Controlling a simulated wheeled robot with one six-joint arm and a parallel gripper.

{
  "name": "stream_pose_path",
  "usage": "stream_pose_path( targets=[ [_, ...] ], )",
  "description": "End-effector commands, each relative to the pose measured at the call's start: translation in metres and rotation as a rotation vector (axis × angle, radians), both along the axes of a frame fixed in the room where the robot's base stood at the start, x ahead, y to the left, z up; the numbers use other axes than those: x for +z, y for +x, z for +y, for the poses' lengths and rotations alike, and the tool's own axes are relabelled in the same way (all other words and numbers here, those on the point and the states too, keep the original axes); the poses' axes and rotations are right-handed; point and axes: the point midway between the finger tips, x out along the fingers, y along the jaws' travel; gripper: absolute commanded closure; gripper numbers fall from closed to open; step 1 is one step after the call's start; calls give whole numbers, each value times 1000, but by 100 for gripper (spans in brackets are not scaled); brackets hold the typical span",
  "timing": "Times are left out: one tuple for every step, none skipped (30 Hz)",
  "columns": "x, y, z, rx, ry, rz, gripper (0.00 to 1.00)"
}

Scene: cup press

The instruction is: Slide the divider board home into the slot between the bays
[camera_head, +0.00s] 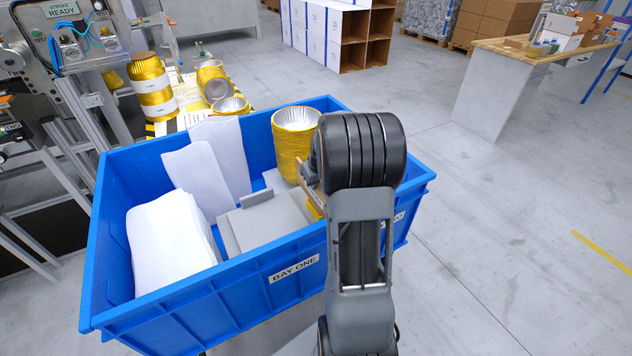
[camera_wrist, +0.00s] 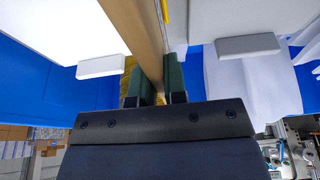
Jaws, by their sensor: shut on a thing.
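The divider board (camera_wrist: 137,28) is a tan panel seen nearly edge-on in the wrist view. My gripper (camera_wrist: 160,85) is shut on it, with a green finger on each side. In the head view a brown sliver of the board (camera_head: 312,190) shows beside my arm, over the right part of the blue crate (camera_head: 185,312). My arm hides most of the board and the jaws there. A yellow strip runs along the board in the wrist view. The slot, and whether the board's lower edge is in it, cannot be made out.
White sheets (camera_head: 165,240) and a grey slab with a raised handle (camera_head: 268,220) fill the left bay. A stack of gold foil cups (camera_head: 292,150) stands close behind my gripper.

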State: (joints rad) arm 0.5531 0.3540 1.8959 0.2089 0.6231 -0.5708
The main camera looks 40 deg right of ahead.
Motion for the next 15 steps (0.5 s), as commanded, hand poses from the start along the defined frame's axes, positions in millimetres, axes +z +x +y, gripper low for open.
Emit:
stream_pose_path(
  targets=[
    [-2, 0, 0, 0, 0, -1, 100],
    [-3, 0, 0, 0, 0, -1, 100],
    [-4, 0, 0, 0, 0, -1, 100],
    [-5, 0, 0, 0, 0, -1, 100],
    [-5, 0, 0, 0, 0, -1, 100],
    [-6, 0, 0, 0, 0, -1, 100],
    [-7, 0, 0, 0, 0, -1, 100],
    [-8, 0, 0, 0, 0, -1, 100],
    [-9, 0, 0, 0, 0, -1, 100],
    [-10, 0, 0, 0, 0, -1, 100],
    [-10, 0, 0, 0, 0, -1, 100],
    [-11, 0, 0, 0, 0, -1, 100],
    [-12, 0, 0, 0, 0, -1, 100],
    [-12, 0, 0, 0, 0, -1, 87],
    [-11, 0, 0, 0, 0, -1, 83]
  ],
)
